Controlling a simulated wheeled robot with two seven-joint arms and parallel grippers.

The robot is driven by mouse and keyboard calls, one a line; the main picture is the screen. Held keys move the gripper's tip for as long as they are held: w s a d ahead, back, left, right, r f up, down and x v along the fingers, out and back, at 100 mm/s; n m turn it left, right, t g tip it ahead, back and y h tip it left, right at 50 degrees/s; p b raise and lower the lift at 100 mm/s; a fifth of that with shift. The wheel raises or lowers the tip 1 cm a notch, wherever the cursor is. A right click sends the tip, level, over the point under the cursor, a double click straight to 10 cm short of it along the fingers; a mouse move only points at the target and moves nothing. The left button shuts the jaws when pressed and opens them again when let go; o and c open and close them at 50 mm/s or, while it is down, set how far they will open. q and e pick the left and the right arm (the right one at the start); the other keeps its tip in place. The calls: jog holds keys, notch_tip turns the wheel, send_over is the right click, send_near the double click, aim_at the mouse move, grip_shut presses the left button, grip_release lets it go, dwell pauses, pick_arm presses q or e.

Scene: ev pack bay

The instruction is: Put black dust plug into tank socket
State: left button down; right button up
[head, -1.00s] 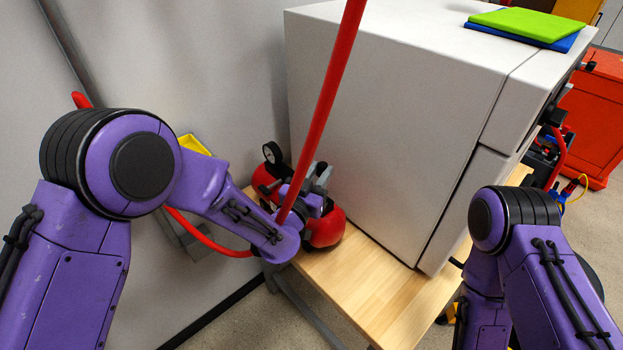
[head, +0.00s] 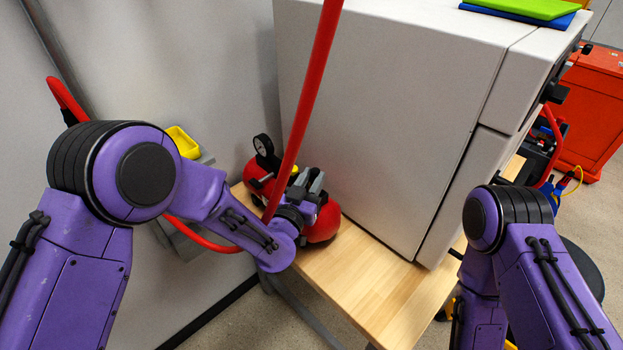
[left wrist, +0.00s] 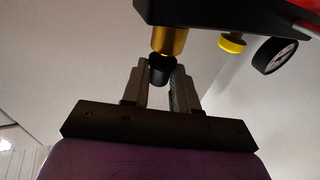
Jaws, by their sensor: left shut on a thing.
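The red tank (head: 322,222) stands on the wooden bench, partly hidden behind my left gripper and forearm. My left gripper (head: 312,182) is at the tank's fittings. In the left wrist view my left gripper (left wrist: 158,67) is shut on the small black dust plug (left wrist: 159,72). The brass tank socket (left wrist: 168,40) sticks out from a black block just above the plug. The plug's top overlaps the socket's lower end in this view; I cannot tell how deep it sits. The socket is not distinguishable in the head view. My right gripper is out of view.
A dial gauge (head: 263,145) and a yellow knob (left wrist: 232,42) sit beside the socket. A large grey cabinet (head: 390,120) stands close to the tank's right. A red hose (head: 305,100) crosses in front. The wooden bench top (head: 375,290) is clear in front.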

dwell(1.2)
pick_arm(q)
jog(key=shift+f+b, duration=0.6)
jog(key=shift+b, duration=0.25)
jog(key=c, duration=1.1)
grip_release()
jog(key=shift+c, duration=0.2)
jog(key=r+b+v, duration=0.1)
jog(key=v, duration=1)
jog(key=shift+f+b, duration=0.3)
jog(key=shift+f, duration=0.2)
